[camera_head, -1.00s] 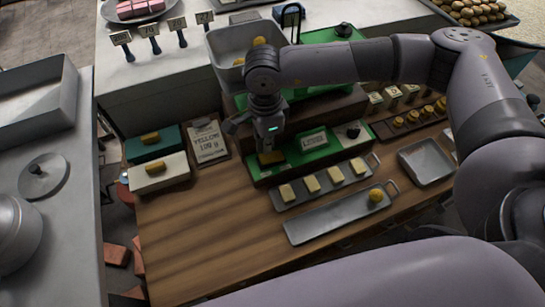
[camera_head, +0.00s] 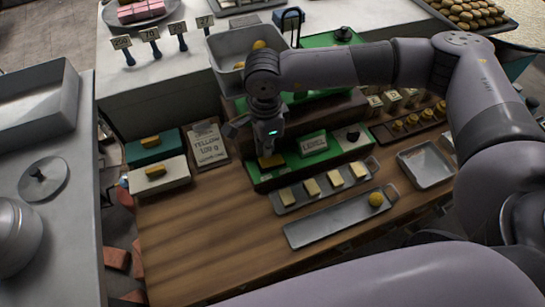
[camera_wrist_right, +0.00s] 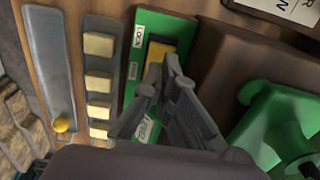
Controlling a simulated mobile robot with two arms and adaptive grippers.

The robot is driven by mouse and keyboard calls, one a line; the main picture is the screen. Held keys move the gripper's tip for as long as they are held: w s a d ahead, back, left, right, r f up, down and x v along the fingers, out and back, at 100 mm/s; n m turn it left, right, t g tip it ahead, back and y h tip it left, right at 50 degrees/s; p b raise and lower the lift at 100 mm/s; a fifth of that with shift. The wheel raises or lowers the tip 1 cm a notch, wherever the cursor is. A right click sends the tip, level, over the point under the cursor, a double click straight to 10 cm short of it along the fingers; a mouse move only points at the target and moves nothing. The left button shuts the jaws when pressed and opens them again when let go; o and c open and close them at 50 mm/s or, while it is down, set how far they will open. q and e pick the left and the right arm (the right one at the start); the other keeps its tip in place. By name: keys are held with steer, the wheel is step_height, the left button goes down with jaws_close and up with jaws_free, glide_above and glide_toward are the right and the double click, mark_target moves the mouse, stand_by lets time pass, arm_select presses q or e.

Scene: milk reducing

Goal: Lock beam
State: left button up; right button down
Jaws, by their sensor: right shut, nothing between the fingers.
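The green balance base (camera_head: 295,158) stands on the wooden table, with a "LEVEL" plate and a dark knob (camera_head: 352,134) at its right. A yellow lever (camera_head: 270,160) sits at its left end. In the right wrist view the yellow lever (camera_wrist_right: 158,50) lies over a dark slot on the green panel (camera_wrist_right: 143,22), beside small labels; one seems to read "LOCK", another "FREE". My right gripper (camera_head: 270,150) is shut and empty, its fingers (camera_wrist_right: 162,82) right by the lever; I cannot tell if they touch it. My left gripper is not in view.
A tray of pale yellow blocks (camera_head: 300,203) and a long metal tray (camera_head: 315,229) with a yellow ball (camera_head: 376,199) lie in front of the base. A "YELLOW" card (camera_head: 208,145) and two boxes stand left. The table's front left is clear.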

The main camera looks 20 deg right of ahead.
mark_target(267, 161)
steer(key=shift+f+b, duration=1.75)
steer(key=shift+b, duration=0.15)
stand_by(0.9)
steer(key=shift+r, duration=0.1)
steer(key=shift+r+p, duration=0.45)
steer(key=shift+r, duration=0.5)
steer(key=shift+r+p, duration=0.8)
steer(key=shift+r, duration=1.7)
